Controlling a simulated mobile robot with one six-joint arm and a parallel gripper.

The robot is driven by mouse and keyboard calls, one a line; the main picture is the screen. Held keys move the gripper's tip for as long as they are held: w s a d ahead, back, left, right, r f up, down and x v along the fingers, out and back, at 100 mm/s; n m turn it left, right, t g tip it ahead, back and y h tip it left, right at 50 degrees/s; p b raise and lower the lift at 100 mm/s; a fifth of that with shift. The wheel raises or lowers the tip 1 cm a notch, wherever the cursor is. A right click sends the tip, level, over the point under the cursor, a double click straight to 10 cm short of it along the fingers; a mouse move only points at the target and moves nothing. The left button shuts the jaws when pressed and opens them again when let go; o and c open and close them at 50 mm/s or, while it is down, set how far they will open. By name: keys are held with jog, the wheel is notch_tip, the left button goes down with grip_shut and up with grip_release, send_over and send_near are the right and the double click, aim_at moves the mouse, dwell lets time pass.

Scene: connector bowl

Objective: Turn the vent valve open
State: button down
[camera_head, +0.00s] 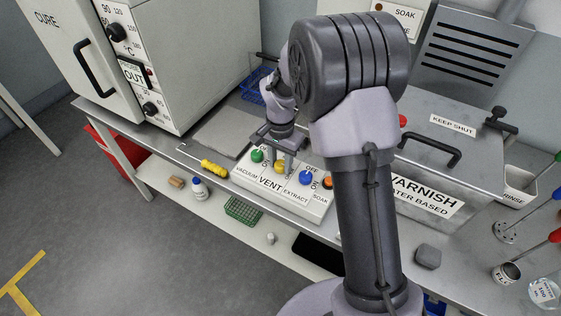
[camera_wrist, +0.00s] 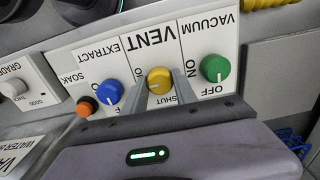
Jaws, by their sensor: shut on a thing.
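The vent valve is a yellow round knob (camera_wrist: 158,79) on the white panel marked VENT, between the green vacuum knob (camera_wrist: 214,68) and the blue extract knob (camera_wrist: 110,93). My gripper (camera_wrist: 160,88) has one finger on each side of the yellow knob and is shut on it. The word SHUT shows beside the knob, near my fingers. The knob's pale mark is small and partly hard to read. In the head view my gripper (camera_head: 279,165) reaches down to the yellow knob (camera_head: 280,168), which is partly hidden by the fingers.
An orange button (camera_wrist: 86,106) marked SOAK is beside the blue knob. The oven (camera_head: 170,50) stands behind left, and the varnish tank (camera_head: 425,195) stands right. My arm hides part of the bench.

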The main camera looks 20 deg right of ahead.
aim_at(280, 163)
jog(key=c, duration=1)
grip_release()
notch_tip(280, 163, up, 18)
jog(key=p, duration=0.6)
jog(key=shift+f, duration=0.25)
jog(key=s+a+r+n+t+y+b, duration=0.1)
jog(key=s+r+t, duration=0.1)
jog(key=s+r, duration=0.35)
jog(key=s+a+r+n+t+b, duration=0.1)
jog(key=s+a+r+n+b, duration=0.15)
jog(key=s, duration=0.65)
jog(key=s+a+f+n+t+y, duration=0.1)
jog(key=s+t, duration=0.1)
jog(key=s, duration=0.8)
jog(key=shift+s+t, duration=0.35)
jog(key=shift+t, duration=0.05)
